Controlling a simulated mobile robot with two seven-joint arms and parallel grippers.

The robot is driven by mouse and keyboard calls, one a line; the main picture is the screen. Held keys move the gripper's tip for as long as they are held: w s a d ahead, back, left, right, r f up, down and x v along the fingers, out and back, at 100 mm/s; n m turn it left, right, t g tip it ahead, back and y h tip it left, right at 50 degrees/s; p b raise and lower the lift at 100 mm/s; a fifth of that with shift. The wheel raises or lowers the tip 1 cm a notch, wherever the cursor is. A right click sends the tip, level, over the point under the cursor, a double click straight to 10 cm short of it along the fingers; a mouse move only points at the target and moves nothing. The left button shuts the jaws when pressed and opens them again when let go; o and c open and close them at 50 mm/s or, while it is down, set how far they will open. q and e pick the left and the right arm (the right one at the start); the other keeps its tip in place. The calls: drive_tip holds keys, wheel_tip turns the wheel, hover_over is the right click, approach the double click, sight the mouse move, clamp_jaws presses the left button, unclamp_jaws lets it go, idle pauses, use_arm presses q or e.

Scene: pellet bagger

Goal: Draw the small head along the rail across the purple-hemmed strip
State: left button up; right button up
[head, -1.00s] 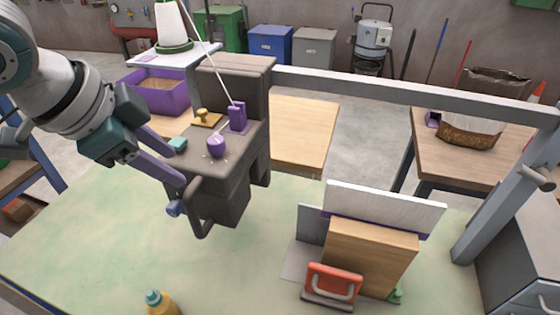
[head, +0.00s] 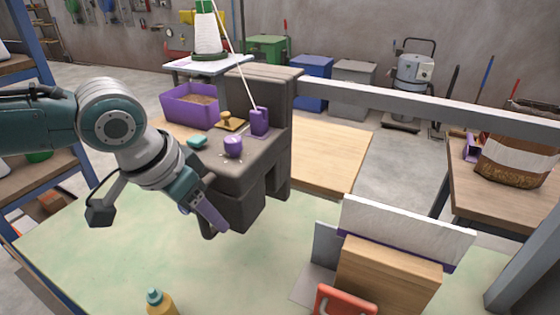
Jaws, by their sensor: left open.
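The small head (head: 240,205) is a dark grey block on the left end of the grey rail (head: 400,98). It carries a purple knob (head: 233,147) and a purple guide (head: 259,121), with a pale thread above. The white strip with a purple hem (head: 405,228) stands upright to the right, below the rail, behind a wooden block (head: 387,275). The head is clear of the strip. My left gripper (head: 216,217) is open, seen edge-on, at the head's near left side. It hides most of the dark handle (head: 207,233) there; contact cannot be told. My right gripper is out of view.
A red clamp handle (head: 343,302) stands before the wooden block. A yellow bottle (head: 160,304) with a teal cap is at the front edge. A purple bin (head: 189,105) of pellets is behind left. The green tabletop (head: 95,245) is mostly clear at left.

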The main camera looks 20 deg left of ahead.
use_arm(q)
drive_tip(key=shift+w+f, duration=0.15)
drive_tip(key=shift+f, duration=0.3)
clamp_jaws()
idle(1.2)
